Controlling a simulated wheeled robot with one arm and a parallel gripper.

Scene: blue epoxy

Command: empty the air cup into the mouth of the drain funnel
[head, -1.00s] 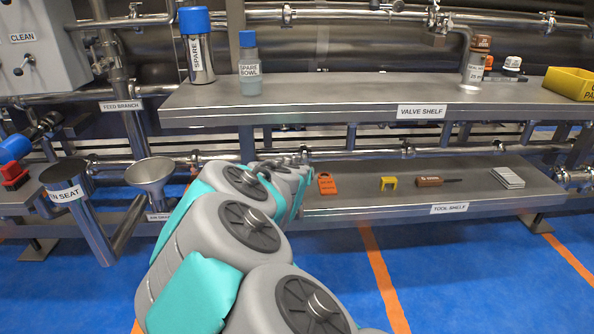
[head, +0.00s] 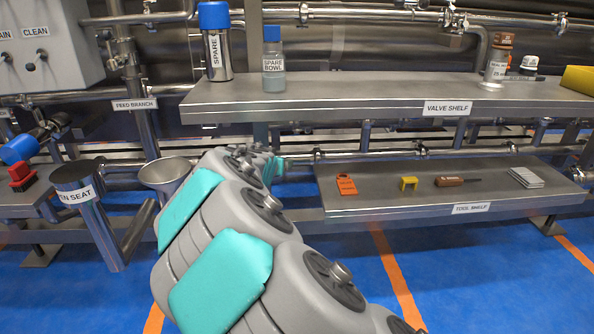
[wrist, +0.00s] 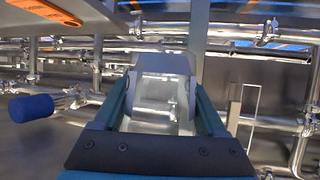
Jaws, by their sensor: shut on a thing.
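The drain funnel (head: 165,173) is a steel cone, mouth up, at the left in the head view, beside the cylinder marked "OPEN SEAT" (head: 75,185). My arm covers the funnel's right side and hides its label. My gripper (wrist: 160,95) is shut on a clear, see-through cup (wrist: 158,112), which I take to be the air cup. The cup sits between the two fingers in the wrist view; its contents and tilt I cannot tell.
The tool shelf (head: 400,205) holds an orange tag (head: 346,186), a yellow clip (head: 409,183) and a screwdriver (head: 450,181). Pipes run behind.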

